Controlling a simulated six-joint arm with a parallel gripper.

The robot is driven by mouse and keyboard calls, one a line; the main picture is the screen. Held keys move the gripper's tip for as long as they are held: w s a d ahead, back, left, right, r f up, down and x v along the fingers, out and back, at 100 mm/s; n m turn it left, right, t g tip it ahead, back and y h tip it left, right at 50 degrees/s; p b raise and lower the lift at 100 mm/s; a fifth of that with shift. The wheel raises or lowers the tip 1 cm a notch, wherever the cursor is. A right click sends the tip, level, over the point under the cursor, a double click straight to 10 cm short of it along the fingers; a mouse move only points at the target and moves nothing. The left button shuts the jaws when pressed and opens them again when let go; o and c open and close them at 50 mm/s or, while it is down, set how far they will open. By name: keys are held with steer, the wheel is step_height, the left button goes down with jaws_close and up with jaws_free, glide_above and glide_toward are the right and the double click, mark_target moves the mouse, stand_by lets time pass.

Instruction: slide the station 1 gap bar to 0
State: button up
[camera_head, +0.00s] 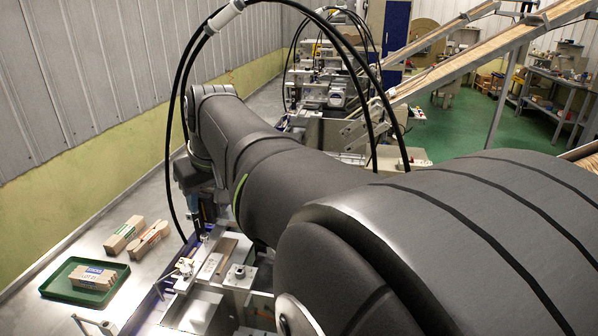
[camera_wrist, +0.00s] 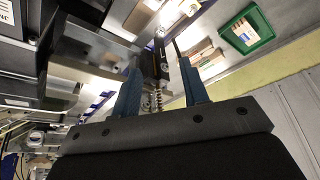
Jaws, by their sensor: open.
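The nearest wrapper station (camera_head: 215,268), with metal plates, blocks and rods, stands at the bottom centre of the head view, partly hidden by my arm. My gripper (camera_head: 198,222) points down at its far left part; its fingers are small and partly hidden there. In the wrist view my gripper (camera_wrist: 159,66) has two blue fingers spread apart. A dark narrow metal piece (camera_wrist: 161,58) with a coil spring (camera_wrist: 156,100) shows between the fingers, and I see no clear contact. I cannot tell for sure whether this piece is the gap bar, and no scale reading is legible.
A green tray (camera_head: 51,289) holding a bundle of sticks (camera_head: 94,278) lies left of the station; the tray also shows in the wrist view (camera_wrist: 268,41). Two more stick bundles (camera_head: 124,234) (camera_head: 150,240) lie behind it. Another station (camera_head: 318,85) stands farther back.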

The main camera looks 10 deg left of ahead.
mark_target(204, 236)
steer(key=x, duration=1.3)
jaws_close()
